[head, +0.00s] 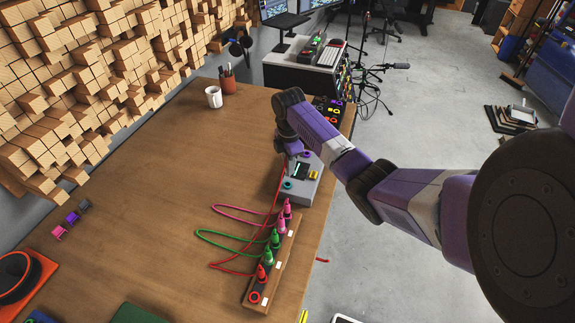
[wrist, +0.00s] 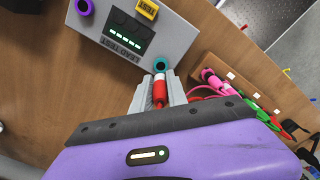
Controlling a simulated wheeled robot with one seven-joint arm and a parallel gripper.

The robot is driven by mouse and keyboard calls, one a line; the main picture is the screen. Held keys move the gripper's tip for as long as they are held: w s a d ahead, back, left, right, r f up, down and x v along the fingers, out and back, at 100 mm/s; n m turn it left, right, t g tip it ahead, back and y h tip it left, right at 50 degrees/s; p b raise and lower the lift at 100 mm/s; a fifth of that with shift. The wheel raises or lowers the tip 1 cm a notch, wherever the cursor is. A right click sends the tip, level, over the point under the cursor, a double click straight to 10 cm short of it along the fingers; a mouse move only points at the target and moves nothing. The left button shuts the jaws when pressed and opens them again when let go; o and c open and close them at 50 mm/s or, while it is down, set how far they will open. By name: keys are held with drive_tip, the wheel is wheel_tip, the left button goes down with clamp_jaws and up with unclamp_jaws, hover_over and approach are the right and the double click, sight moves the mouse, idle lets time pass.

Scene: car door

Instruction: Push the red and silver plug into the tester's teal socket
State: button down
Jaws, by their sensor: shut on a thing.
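The grey tester (head: 305,189) lies on the wooden bench, with its teal socket (head: 288,184) at the near left corner. In the wrist view, the tester (wrist: 176,38) shows a lit display, and the teal socket (wrist: 160,64) lies just ahead of my fingertips. My gripper (wrist: 160,97) is shut on the red and silver plug (wrist: 160,91), one finger on each side. The plug's silver tip points at the socket and overlaps its near rim in the picture; I cannot tell whether it touches or has entered. In the head view my wrist hides the plug.
A wooden rack (head: 283,262) with several pink, green and red plugs stands nearer on the bench, its cords looping left. A mug (head: 214,97) stands farther back. The bench's middle is clear.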

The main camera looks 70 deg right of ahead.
drive_tip(key=shift+f, duration=0.1)
drive_tip(key=shift+f+b, duration=2.55)
drive_tip(key=shift+f, duration=0.25)
drive_tip(key=shift+a+p, duration=0.1)
drive_tip(key=shift+p, duration=0.55)
drive_tip(key=shift+f+b, duration=0.45)
drive_tip(key=shift+f, duration=0.2)
idle(0.6)
drive_tip(key=c, duration=1.2)
unclamp_jaws()
drive_tip(key=shift+c, duration=0.2)
drive_tip(key=shift+r, duration=0.1)
drive_tip(key=shift+r+b, duration=0.35)
drive_tip(key=shift+r, duration=3.5)
